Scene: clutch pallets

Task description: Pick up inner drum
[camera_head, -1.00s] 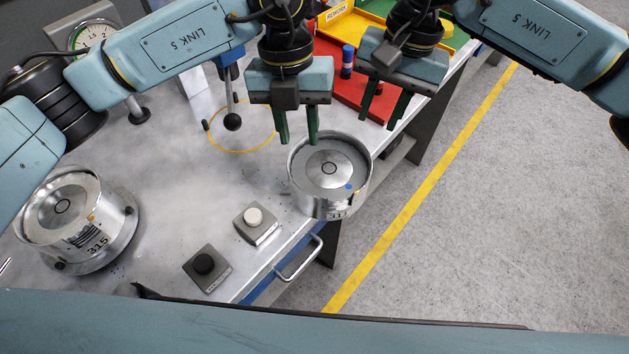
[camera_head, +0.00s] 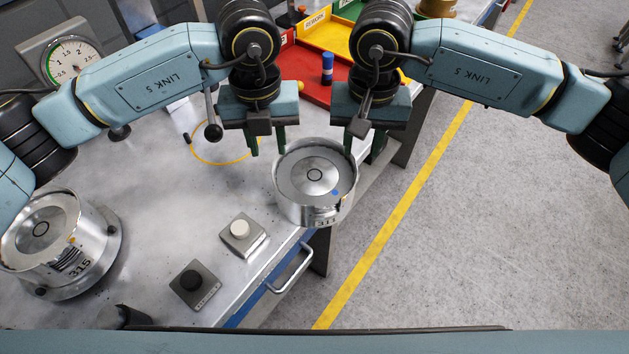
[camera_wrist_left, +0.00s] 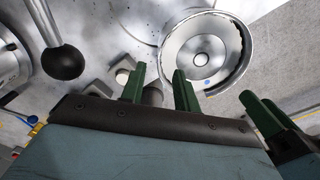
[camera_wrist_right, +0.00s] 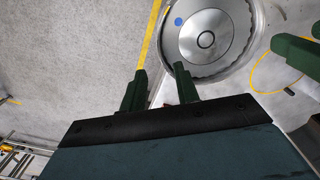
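A silver drum (camera_head: 319,205), open at the top with a ring mark, a blue dot inside and a "311" label, stands upright at the table's right edge. A similar drum marked "315" (camera_head: 68,255) sits on a round base at the far left. My left gripper (camera_head: 267,148) is open at the drum's upper left rim. My right gripper (camera_head: 364,150) is open at its upper right rim. In the left wrist view (camera_wrist_left: 158,88) and right wrist view (camera_wrist_right: 158,88), one finger of each is close to the rim (camera_wrist_left: 243,45); contact cannot be told.
A white button box (camera_head: 243,236) and a black button box (camera_head: 195,285) stand front left of the drum. A black-knobbed lever (camera_head: 213,131) and yellow ring are back left. Floor is open on the right.

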